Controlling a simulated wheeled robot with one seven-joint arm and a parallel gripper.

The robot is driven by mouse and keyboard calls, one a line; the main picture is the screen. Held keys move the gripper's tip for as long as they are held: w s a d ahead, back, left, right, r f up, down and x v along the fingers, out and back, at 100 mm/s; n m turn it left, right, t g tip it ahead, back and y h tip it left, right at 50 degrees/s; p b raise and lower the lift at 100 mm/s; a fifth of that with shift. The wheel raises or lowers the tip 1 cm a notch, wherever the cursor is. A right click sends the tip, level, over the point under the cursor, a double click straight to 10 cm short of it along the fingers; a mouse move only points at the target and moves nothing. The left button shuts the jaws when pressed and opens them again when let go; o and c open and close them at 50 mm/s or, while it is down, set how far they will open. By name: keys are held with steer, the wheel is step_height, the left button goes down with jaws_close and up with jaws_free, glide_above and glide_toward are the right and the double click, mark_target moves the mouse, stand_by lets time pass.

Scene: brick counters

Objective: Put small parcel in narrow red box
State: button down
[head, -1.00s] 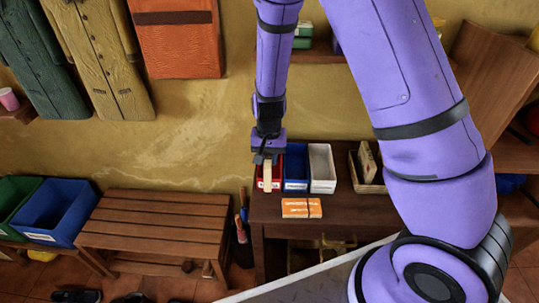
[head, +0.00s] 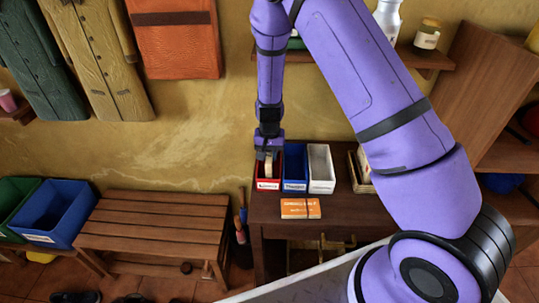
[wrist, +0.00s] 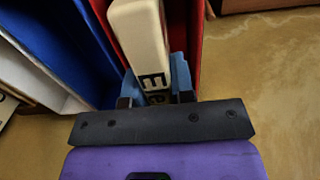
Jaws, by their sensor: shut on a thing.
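The small parcel (head: 268,168) is a pale cream block with dark lettering; in the wrist view it (wrist: 142,40) stands between my fingers. My gripper (head: 268,156) points down at the narrow red box and is shut on the parcel. In the wrist view my gripper (wrist: 156,88) has its blue fingertips on either side of the parcel. The narrow red box (head: 268,185) is the leftmost of three bins on the small table. Its red wall (wrist: 190,40) runs beside the parcel. The parcel's lower end is hidden behind the box's front; I cannot tell whether it touches the bottom.
A blue box (head: 295,186) and a white box (head: 321,186) stand right of the red one. Orange packets (head: 300,209) lie in front on the dark wooden table (head: 345,212). A wooden crate (head: 359,187) is farther right. A slatted bench (head: 155,225) stands left.

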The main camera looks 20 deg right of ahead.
steer(key=shift+w+d+f, duration=0.1)
steer(key=shift+w+f, duration=0.1)
steer(key=shift+f, duration=0.05)
steer(key=shift+f, duration=0.15)
steer(key=c, duration=1)
jaws_free()
